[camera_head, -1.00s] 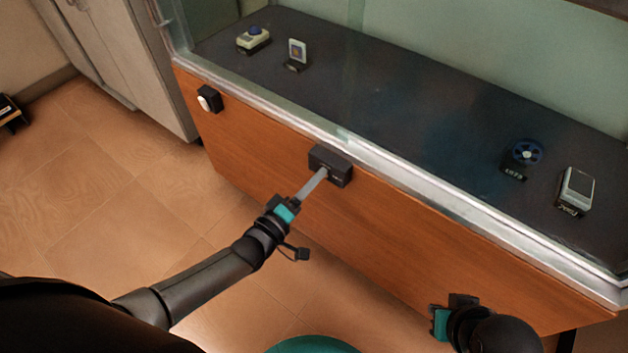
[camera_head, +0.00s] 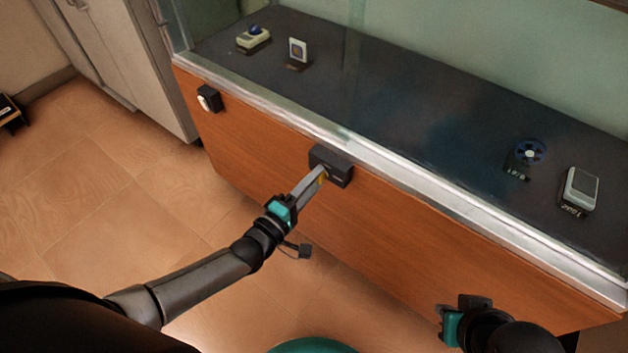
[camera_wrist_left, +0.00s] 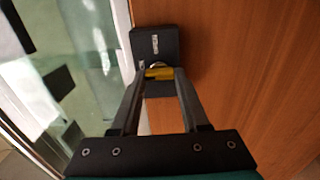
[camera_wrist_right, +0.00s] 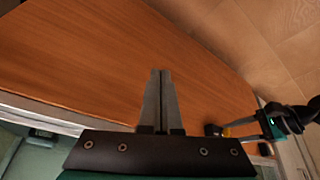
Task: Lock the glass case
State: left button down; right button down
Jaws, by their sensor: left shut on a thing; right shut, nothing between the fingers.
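The glass case (camera_head: 440,185) has a wooden front panel, a metal-framed glass edge and a dark display floor. A black lock box (camera_head: 331,165) is fixed on the panel just below the metal edge; it also shows in the left wrist view (camera_wrist_left: 154,42). My left gripper (camera_head: 322,176) is at the box, shut on a small yellow piece (camera_wrist_left: 158,73), which looks like a key or lock part at the box's face. Its far end is hidden. My right gripper (camera_wrist_right: 160,74) is shut and empty, low in front of the panel's right part.
A second small black box with a white part (camera_head: 208,99) is on the panel's left end. Several exhibits stand inside behind glass, such as a blue reel (camera_head: 531,151). A grey cabinet (camera_head: 125,50) stands at the left. The floor in front is clear.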

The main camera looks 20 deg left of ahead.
pick_arm(q)
jog(key=shift+c, duration=2)
grip_release()
jog(key=p+v, duration=0.4)
jog(key=v, duration=1.1)
jog(key=shift+s, duration=0.15)
pick_arm(e)
notch_tip(320, 180, down, 8)
jog(key=g, duration=0.1)
jog(key=shift+s, duration=0.2)
jog(key=shift+f, duration=0.15)
